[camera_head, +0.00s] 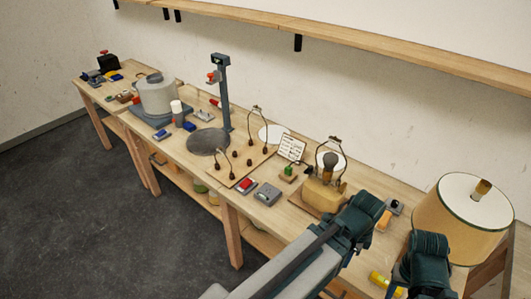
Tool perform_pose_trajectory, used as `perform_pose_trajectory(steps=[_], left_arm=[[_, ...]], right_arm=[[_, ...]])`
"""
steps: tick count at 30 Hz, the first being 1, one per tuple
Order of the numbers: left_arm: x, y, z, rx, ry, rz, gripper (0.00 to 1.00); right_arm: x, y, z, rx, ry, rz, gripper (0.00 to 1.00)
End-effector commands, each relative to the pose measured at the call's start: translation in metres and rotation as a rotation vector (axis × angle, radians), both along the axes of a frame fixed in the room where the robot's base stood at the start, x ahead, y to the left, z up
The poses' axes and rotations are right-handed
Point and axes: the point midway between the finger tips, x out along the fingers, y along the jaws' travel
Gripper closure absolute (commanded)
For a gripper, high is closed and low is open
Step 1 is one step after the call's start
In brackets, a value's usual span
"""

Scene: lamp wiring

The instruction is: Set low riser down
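A low tan block (322,199) lies on the bench in front of the lamp's bulb and wire frame (328,165); it may be the low riser, but I cannot be sure. My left arm comes in from the bottom and ends in dark teal joints just right of this block. No fingers show there. Dark teal joints of my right arm show at the bottom right, in front of the lampshade, and its fingers do not show either. I cannot see anything held by either gripper.
A large tan lampshade (455,232) stands at the right. A yellow cylinder (380,279) lies by my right arm. A red-topped box (245,184), a grey box (268,194) and a green-topped block (288,173) sit left of the tan block. A grey post (224,95) rises farther back.

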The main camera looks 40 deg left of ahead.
Motion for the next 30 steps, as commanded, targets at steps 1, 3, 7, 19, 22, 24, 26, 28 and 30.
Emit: perform_pose_trajectory(steps=[1, 3, 7, 19, 22, 24, 26, 28, 30], left_arm=[[0.0, 0.0, -0.006, 0.0, 0.0, 0.004, 1.0], [0.0, 0.001, -0.02, 0.0, 0.0, 0.017, 1.0], [0.0, 0.003, -0.054, 0.0, 0.0, 0.058, 1.0], [0.001, 0.006, -0.112, 0.0, -0.001, 0.157, 1.0], [0.001, 0.006, -0.113, 0.0, -0.001, 0.162, 1.0], [0.001, 0.006, -0.112, 0.0, -0.001, 0.163, 1.0], [0.001, 0.006, -0.112, 0.0, -0.001, 0.163, 1.0], [0.001, 0.006, -0.112, 0.0, -0.001, 0.163, 1.0], [0.001, 0.006, -0.112, 0.0, -0.001, 0.163, 1.0]], right_arm=[[0.0, 0.0, -0.007, 0.0, 0.0, 0.0, 0.5], [0.0, 0.0, -0.02, 0.0, 0.0, 0.0, 0.5], [0.0, 0.0, -0.054, 0.0, 0.0, 0.0, 0.5], [0.0, 0.0, -0.112, 0.0, 0.0, -0.001, 0.5], [0.0, 0.0, -0.113, 0.0, 0.0, -0.001, 0.5], [0.0, 0.0, -0.112, 0.0, 0.0, -0.001, 0.5], [0.0, 0.0, -0.112, 0.0, 0.0, -0.001, 0.5], [0.0, 0.0, -0.111, 0.0, 0.0, -0.001, 0.5], [0.0, 0.0, -0.111, 0.0, 0.0, -0.001, 0.5]])
